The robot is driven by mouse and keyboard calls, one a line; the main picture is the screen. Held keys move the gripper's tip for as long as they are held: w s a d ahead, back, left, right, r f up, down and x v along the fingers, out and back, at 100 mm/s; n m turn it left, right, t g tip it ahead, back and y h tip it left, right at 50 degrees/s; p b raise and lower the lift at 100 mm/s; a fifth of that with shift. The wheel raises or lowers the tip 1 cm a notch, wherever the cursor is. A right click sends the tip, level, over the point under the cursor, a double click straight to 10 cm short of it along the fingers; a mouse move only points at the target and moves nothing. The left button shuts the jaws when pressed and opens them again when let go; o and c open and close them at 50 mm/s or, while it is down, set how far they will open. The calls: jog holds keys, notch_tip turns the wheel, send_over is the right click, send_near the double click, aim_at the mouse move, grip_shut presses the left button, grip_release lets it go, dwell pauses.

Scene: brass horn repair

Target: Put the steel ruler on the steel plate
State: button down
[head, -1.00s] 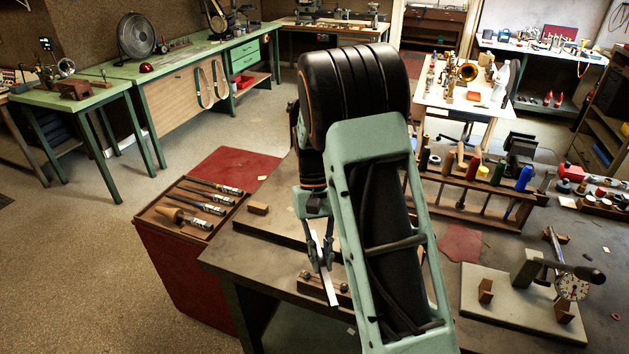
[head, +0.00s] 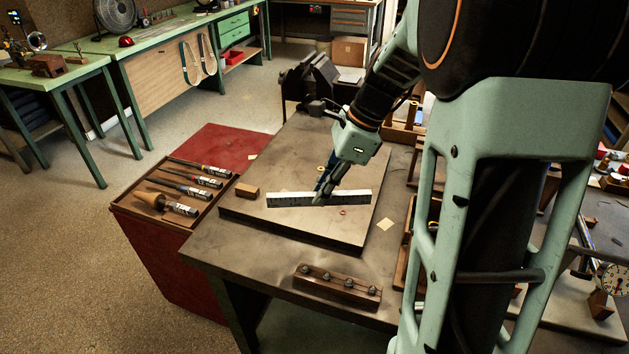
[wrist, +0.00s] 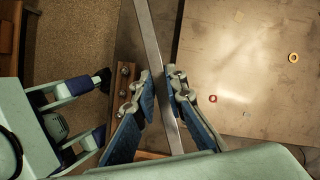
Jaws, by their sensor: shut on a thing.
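The steel ruler (head: 292,200) is a long, pale, thin strip lying crosswise in the head view, over the steel plate (head: 275,224). My gripper (head: 322,196) is shut on it near its middle. In the wrist view, the ruler (wrist: 152,35) runs between the blue-padded fingers of my gripper (wrist: 158,76). The plate (wrist: 240,70) fills the right side there. The fingers hide part of the ruler.
A wooden block with studs (head: 337,285) lies on the bench (head: 240,262) in front of the plate. A small wooden block (head: 247,191) sits at the plate's left. Small rings, one red (wrist: 213,98) and one yellow (wrist: 293,57), lie on the plate. A tool tray (head: 150,209) is at left.

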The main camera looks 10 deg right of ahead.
jog(key=m, duration=0.1)
jog(key=m+t, duration=0.1)
jog(key=r+m+b, duration=0.1)
jog(key=m, duration=0.1)
jog(key=shift+d+r+t+h, duration=0.1)
jog(key=shift+d+t+h, duration=0.2)
jog(key=shift+t+h, duration=0.1)
jog(key=shift+w, duration=0.1)
jog(key=shift+m, duration=0.3)
jog(key=w+a+f, duration=0.1)
jog(key=w+f, duration=0.1)
jog(key=w, duration=0.2)
jog(key=w+f+p, duration=0.1)
jog(key=w+f, duration=0.2)
jog(key=w, duration=0.1)
jog(key=w+a+f, duration=0.1)
jog(key=w+f, duration=0.2)
jog(key=w, duration=0.1)
jog(key=shift+w+a+f, duration=0.2)
jog(key=shift+a+f, duration=0.05)
jog(key=shift+a, duration=0.05)
jog(key=shift+w+a+f+p, duration=0.1)
jog(key=shift+w+f+p, duration=0.15)
jog(key=shift+f, duration=0.2)
jog(key=shift+w+a+f+p, duration=0.1)
jog(key=shift+w+f, duration=0.2)
jog(key=shift+f, duration=0.1)
notch_tip(320, 180, down, 3)
jog(key=shift+d+r, duration=0.1)
jog(key=shift+r, duration=0.05)
